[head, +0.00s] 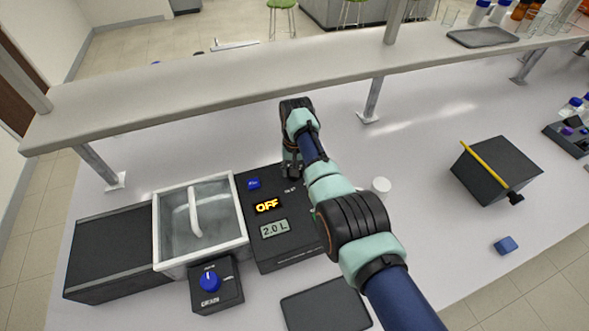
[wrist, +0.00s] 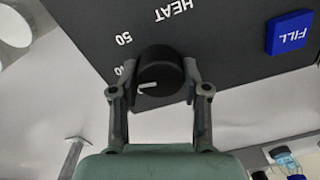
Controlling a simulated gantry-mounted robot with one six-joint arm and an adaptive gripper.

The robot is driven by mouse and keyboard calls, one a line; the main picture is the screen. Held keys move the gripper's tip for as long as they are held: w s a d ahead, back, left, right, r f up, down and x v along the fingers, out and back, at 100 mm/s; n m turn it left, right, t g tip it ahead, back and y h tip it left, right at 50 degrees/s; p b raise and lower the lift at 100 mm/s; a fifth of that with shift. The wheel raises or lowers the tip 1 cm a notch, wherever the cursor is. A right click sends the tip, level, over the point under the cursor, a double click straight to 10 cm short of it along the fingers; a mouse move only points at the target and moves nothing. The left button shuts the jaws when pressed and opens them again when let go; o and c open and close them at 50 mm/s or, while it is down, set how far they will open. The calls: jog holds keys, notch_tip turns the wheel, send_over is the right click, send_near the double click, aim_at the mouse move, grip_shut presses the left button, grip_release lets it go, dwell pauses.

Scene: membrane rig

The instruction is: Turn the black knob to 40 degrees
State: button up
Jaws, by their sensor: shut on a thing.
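The black knob (wrist: 160,70) sits on the dark control panel (wrist: 220,25) near its edge in the wrist view. My gripper (wrist: 160,64) has one finger on each side of the knob and is shut on it. A white pointer mark on the knob points left, near a partly hidden label that seems to end in 0. A "50" label and the word HEAT are printed above. In the head view my gripper (head: 292,170) is at the upper right of the control panel (head: 290,250), and the knob is hidden there.
The panel carries a blue FILL button (wrist: 291,33), an OFF display (head: 268,206) and a 2.0 L display (head: 275,229). A lidded glass bath (head: 170,235) and a blue-knobbed box (head: 225,292) stand left. A shelf (head: 220,85) spans behind. A white cup (head: 381,185) stands right.

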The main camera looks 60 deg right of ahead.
dwell(0.3)
jog(key=o, duration=1.1)
jog(key=shift+o, duration=0.2)
jog(key=shift+r, duration=0.15)
notch_tip(320, 180, up, 12)
jog(key=shift+s, duration=0.1)
